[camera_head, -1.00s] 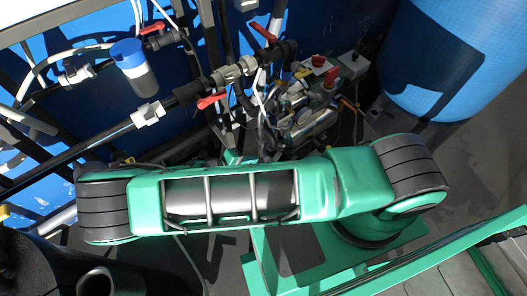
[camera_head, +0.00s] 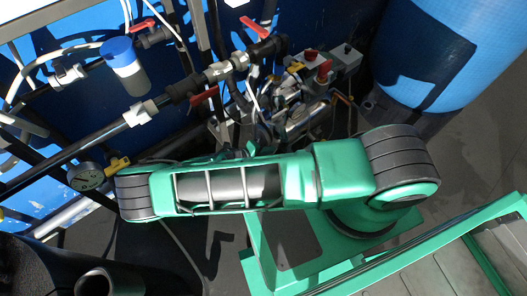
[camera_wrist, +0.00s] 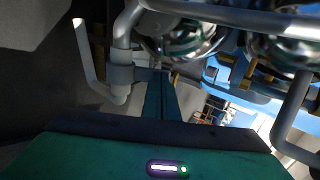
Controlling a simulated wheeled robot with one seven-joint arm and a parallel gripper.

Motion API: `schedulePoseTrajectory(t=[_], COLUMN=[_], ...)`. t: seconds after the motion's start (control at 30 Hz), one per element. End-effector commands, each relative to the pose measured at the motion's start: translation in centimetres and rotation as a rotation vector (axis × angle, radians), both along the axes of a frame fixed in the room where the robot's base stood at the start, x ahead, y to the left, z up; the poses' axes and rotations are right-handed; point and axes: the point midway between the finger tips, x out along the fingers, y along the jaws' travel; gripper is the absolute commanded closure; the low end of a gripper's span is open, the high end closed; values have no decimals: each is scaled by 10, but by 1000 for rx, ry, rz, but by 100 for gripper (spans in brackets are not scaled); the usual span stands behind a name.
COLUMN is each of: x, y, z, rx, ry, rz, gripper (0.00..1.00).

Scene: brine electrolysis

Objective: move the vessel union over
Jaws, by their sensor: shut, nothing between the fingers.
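My gripper (camera_wrist: 158,85) shows in the wrist view as teal fingers, closed together and empty. Just left of the fingertips is a grey pipe with a thick collar (camera_wrist: 121,76); whether they touch is unclear. I cannot tell for sure which part is the vessel union. In the head view, pale union-like fittings sit on the dark pipe line, one at the left (camera_head: 140,112) and one nearer the middle (camera_head: 222,69). My green arm lies across the head view, and the gripper is hidden there.
In the head view, red-handled valves (camera_head: 204,96), a blue-capped filter (camera_head: 124,68) and a pressure gauge (camera_head: 86,177) crowd the pipework. A blue barrel (camera_head: 440,50) stands at the right. Pale curved tubes (camera_wrist: 225,15) cross above my gripper in the wrist view.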

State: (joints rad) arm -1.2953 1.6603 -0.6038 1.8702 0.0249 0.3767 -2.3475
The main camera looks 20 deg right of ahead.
Motion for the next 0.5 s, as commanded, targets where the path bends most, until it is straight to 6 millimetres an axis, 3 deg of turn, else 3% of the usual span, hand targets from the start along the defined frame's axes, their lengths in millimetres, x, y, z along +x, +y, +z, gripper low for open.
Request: schedulePoseTrajectory(t=[0.33,0.5], x=[1,4], y=[-1,-15], z=[-1,-6], rx=[0,-2], ry=[0,0], rz=[0,-2], gripper=[100,100])
